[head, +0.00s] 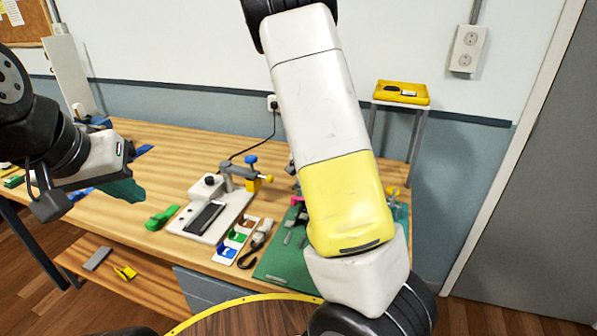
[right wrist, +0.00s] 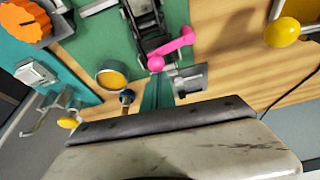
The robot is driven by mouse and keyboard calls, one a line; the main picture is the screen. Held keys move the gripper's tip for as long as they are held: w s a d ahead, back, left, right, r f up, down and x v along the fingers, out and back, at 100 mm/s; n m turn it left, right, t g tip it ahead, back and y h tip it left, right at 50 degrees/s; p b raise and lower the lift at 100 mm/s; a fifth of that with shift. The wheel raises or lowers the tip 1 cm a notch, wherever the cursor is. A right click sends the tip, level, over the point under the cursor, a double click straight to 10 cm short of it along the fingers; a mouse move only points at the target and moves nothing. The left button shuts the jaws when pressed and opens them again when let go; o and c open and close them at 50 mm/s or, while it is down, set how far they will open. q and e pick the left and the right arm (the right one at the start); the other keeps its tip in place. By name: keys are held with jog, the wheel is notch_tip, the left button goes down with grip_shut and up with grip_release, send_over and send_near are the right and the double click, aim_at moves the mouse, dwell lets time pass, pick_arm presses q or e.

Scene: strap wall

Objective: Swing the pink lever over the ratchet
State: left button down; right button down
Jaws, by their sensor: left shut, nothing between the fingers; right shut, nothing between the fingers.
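The pink lever (right wrist: 172,48) lies slanted beside the black ratchet (right wrist: 148,22) on a green board (right wrist: 92,38) in the right wrist view. It has rounded knobs at both ends. In the head view only a small pink part (head: 297,201) shows left of my right arm. My left gripper (head: 50,206) is shut and empty over the table's left end, far from the board.
An orange knob (right wrist: 25,20), a yellow-faced round part (right wrist: 112,79) and yellow knobs (right wrist: 282,32) surround the lever. In the head view a white fixture (head: 207,216), a green clip (head: 161,217) and small colored bins (head: 236,238) stand left of the board (head: 275,268).

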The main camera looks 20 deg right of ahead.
jog(key=shift+s+m, duration=0.2)
jog(key=shift+m, duration=0.1)
jog(key=shift+s+a, duration=0.1)
jog(key=shift+s, duration=0.25)
dwell(0.3)
jog(key=shift+w+d+r, duration=0.15)
jog(key=shift+w+d, duration=0.2)
jog(key=shift+d, duration=0.05)
jog(key=shift+w+d+r, duration=0.35)
jog(key=shift+w+d, duration=0.1)
jog(key=shift+w, duration=0.15)
jog(key=shift+w+d+r, duration=0.35)
jog(key=shift+w+d, duration=0.05)
jog(key=shift+w, duration=0.15)
jog(key=v, duration=0.9)
jog(key=shift+a, duration=0.2)
jog(key=shift+s, duration=0.1)
